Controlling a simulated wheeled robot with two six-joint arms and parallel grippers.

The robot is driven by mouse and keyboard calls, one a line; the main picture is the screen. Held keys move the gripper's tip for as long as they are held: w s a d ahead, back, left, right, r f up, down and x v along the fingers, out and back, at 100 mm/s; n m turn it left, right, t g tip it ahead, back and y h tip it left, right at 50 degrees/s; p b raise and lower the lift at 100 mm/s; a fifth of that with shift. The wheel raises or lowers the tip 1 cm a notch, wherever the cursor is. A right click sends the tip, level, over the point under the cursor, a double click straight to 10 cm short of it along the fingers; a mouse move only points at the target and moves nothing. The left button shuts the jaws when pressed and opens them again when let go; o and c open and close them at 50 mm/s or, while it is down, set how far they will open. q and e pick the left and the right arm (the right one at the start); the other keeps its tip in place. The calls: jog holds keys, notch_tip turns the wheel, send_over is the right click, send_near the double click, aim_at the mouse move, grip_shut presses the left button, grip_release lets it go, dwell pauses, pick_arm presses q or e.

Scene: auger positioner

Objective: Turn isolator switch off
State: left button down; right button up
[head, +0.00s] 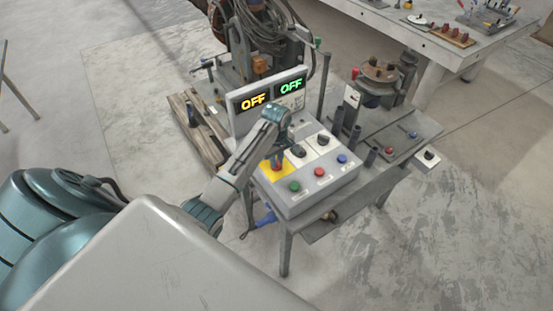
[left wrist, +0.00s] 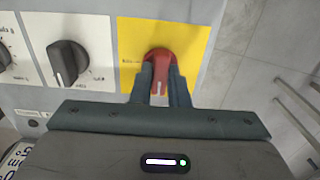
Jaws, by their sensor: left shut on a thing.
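The isolator switch is a red rotary knob (left wrist: 160,62) on a yellow plate (left wrist: 190,38) of the control box (head: 318,186). It also shows in the head view as a small red knob (head: 277,165), partly covered by my left gripper. My left gripper (left wrist: 160,85) is shut on the red knob, one finger on each side of its handle. In the head view my left gripper (head: 278,152) reaches down onto the yellow plate. The display (head: 270,97) behind the box reads OFF in yellow and OFF in green. My right gripper is not in view.
Black rotary knobs (head: 298,151) sit beside the yellow plate. Green (head: 294,187), red (head: 319,172) and blue (head: 342,159) buttons line the front of the box. A machine with cables stands behind the display. Open concrete floor (head: 400,250) lies at the front right.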

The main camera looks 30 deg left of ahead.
pick_arm(q)
jog(key=c, duration=1.4)
grip_release()
jog(key=shift+r, duration=0.1)
notch_tip(320, 180, up, 8)
jog(key=b, duration=0.3)
notch_tip(320, 180, up, 3)
jog(key=p, duration=0.2)
jog(key=shift+p, duration=0.3)
